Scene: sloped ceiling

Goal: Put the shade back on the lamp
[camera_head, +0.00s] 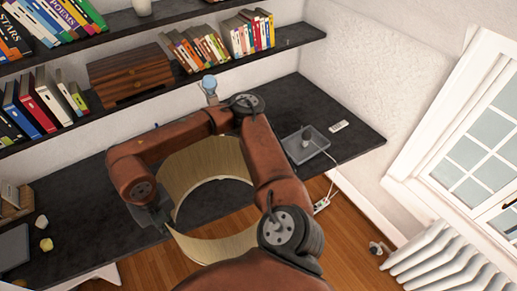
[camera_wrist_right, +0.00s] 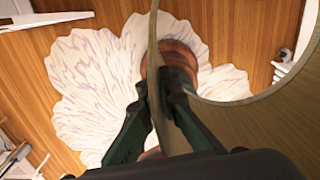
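The lampshade (camera_head: 190,172) is a wide tan open ring. In the head view it is over the front edge of the dark desk (camera_head: 85,225), its right side hidden behind my right arm. My right gripper (camera_head: 163,215) is at the ring's left side. In the right wrist view my right gripper (camera_wrist_right: 158,92) has a finger on each side of the shade's wall (camera_wrist_right: 235,125), shut on it. The lamp (camera_head: 209,84), with a bare bluish bulb, stands at the back of the desk, its lower part hidden by my arm. My left gripper is out of view.
A grey tray (camera_head: 316,139) with a corded item and a small white device (camera_head: 339,127) lie on the desk's right. Bookshelves (camera_head: 150,54) and a wooden box (camera_head: 130,76) are above the back. A power strip (camera_head: 322,205) and radiator (camera_head: 445,262) are at the right.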

